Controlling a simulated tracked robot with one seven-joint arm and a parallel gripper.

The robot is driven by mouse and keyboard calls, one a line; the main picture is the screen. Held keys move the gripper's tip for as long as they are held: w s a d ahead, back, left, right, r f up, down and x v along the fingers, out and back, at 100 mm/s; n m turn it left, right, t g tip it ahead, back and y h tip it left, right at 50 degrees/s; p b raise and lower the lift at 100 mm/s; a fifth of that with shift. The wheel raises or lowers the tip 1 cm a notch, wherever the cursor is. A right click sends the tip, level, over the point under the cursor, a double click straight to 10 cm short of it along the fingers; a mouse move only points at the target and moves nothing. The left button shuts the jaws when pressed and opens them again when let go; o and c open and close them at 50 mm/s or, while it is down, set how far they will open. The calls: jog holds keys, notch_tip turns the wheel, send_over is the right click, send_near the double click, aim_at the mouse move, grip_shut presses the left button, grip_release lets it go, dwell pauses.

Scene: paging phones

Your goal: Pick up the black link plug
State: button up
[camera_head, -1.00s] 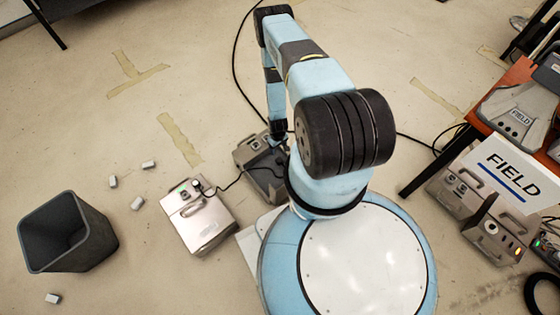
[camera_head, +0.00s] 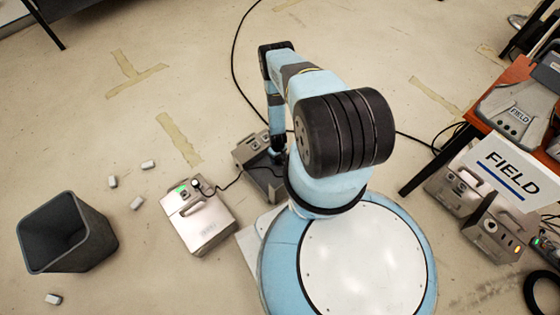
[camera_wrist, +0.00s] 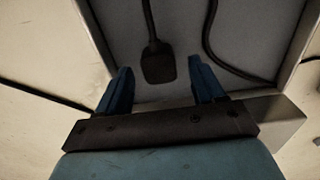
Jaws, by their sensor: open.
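The black link plug (camera_wrist: 158,64) shows in the wrist view as a dark flat block at the end of a black cable. It lies on the grey floor of an open metal case (camera_wrist: 180,25). My gripper (camera_wrist: 164,82) is open, with one blue finger to each side of the plug's line and the plug just beyond the tips. In the head view my gripper (camera_head: 277,156) is low over the open grey case (camera_head: 262,180), and the plug cannot be made out there.
A second black cable (camera_wrist: 208,38) curves along the case's right side. A closed silver case (camera_head: 200,220) stands to the left, joined by a cable. Several small grey blocks (camera_head: 137,203) and a dark bin (camera_head: 65,232) are further left. A table (camera_head: 500,110) stands at the right.

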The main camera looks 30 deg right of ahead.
jog(key=shift+f, duration=0.7)
jog(key=c, duration=1.1)
jog(key=shift+r, duration=0.15)
